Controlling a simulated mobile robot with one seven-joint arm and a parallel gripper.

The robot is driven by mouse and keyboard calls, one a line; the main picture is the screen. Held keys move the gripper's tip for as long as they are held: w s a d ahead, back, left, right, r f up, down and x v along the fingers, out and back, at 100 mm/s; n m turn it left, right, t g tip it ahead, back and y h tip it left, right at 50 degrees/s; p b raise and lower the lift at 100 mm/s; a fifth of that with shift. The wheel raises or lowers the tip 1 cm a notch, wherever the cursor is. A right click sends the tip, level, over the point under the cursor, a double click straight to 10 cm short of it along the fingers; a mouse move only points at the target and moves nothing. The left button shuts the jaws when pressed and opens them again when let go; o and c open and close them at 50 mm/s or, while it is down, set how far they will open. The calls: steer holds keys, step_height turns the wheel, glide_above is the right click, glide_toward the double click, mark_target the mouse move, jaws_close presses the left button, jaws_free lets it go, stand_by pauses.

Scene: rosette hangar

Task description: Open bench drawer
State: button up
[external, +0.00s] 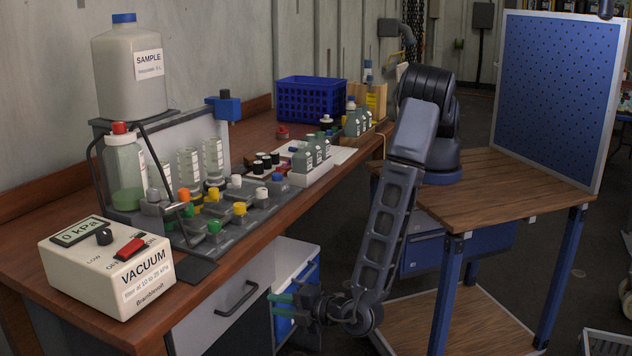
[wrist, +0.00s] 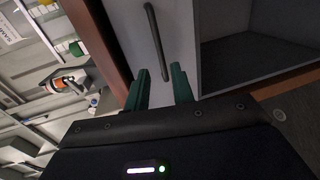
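The bench drawer has a grey front (external: 200,323) below the wooden bench top, with a dark bar handle (external: 237,298). The front looks closed, though its edges are partly out of view. My gripper (external: 272,298) is low beside the bench, just right of the handle, with its green fingers pointing at the drawer front. In the wrist view the fingers (wrist: 160,70) are apart and empty. The handle (wrist: 157,42) lies ahead, its near end lined up between the fingertips. I see no contact, and the exact distance is unclear.
An open grey compartment (wrist: 255,58) is beside the drawer front. The bench top holds a vacuum box (external: 105,268), a bottle rack and a blue crate (external: 309,100). A wooden side table (external: 500,185) with a blue pegboard stands right of my arm.

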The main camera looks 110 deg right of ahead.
mark_target(246, 299)
steer(key=x, duration=1)
steer(key=shift+w+d, duration=0.25)
steer(key=shift+c, duration=0.2)
jaws_close()
